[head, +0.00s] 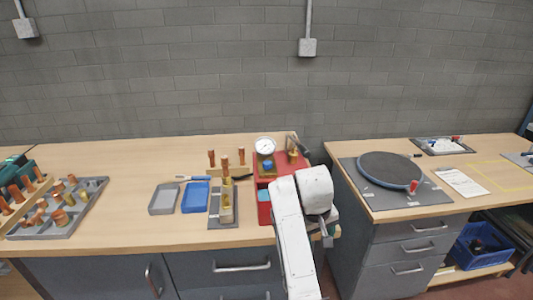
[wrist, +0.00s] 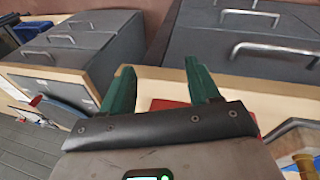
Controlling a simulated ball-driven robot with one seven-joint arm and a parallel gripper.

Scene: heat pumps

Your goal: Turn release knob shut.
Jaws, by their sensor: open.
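A red unit (head: 262,181) with a round white gauge (head: 265,146) stands near the right edge of the left bench in the head view. A blue cap (head: 267,163) sits below the gauge and a brass fitting (head: 293,156) is to its right. I cannot tell which part is the release knob. My white arm hides the unit's right side. In the wrist view my gripper (wrist: 160,84) has two green fingers spread apart with nothing between them. Part of a red surface (wrist: 168,104) shows behind them, and brass parts (wrist: 304,162) show at lower right.
Left of the unit are copper pieces, a blue tray (head: 195,197), a grey tray (head: 163,198) and a grey fixture plate (head: 223,222). A gap separates this bench from the right bench, which has a round dark turntable (head: 392,168). Drawer handles (wrist: 274,49) jut out.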

